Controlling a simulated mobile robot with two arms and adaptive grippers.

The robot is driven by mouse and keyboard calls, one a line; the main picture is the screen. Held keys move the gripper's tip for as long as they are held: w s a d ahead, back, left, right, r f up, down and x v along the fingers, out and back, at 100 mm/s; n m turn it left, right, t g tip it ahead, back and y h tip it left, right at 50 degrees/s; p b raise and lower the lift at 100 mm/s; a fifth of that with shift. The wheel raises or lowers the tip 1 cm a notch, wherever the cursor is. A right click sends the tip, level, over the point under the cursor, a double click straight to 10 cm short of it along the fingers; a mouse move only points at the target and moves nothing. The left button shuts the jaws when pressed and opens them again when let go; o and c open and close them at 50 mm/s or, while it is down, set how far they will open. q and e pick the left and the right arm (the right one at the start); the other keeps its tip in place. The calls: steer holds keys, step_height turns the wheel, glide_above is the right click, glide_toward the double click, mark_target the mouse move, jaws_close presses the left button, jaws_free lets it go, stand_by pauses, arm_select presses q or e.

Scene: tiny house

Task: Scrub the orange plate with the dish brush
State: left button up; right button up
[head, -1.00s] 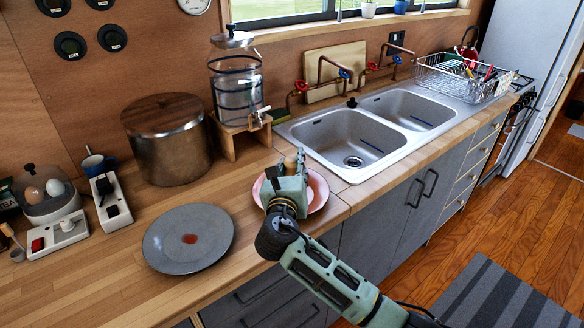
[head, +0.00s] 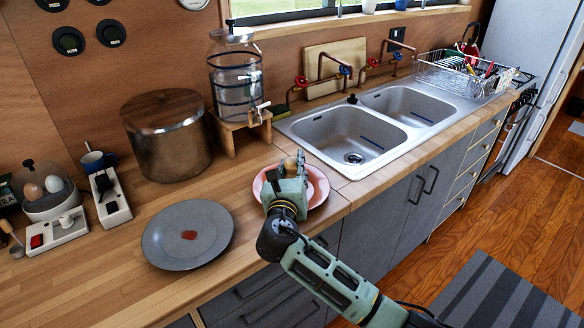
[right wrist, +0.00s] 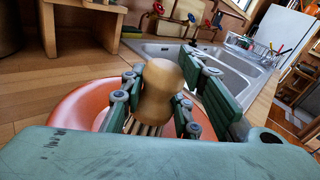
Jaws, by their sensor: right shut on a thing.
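The orange plate (head: 319,187) lies on the wooden counter near its front edge, left of the sink. It looks pinkish in the head view and orange in the right wrist view (right wrist: 77,106). My right gripper (head: 289,174) is over the plate and hides much of its middle. It is shut on the dish brush (right wrist: 159,92), which has a rounded tan wooden handle between the fingers. Pale bristles show below the handle, pointing down at the plate; whether they touch it is hard to tell. My left gripper is not in view.
A grey plate (head: 170,250) with a red-brown spot lies to the left. A metal pot (head: 168,150) and a water dispenser on a wooden stand (head: 240,138) are behind. The double sink (head: 347,143) is to the right, with a dish rack (head: 450,78) beyond it.

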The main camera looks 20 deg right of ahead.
steer(key=shift+f, duration=0.45)
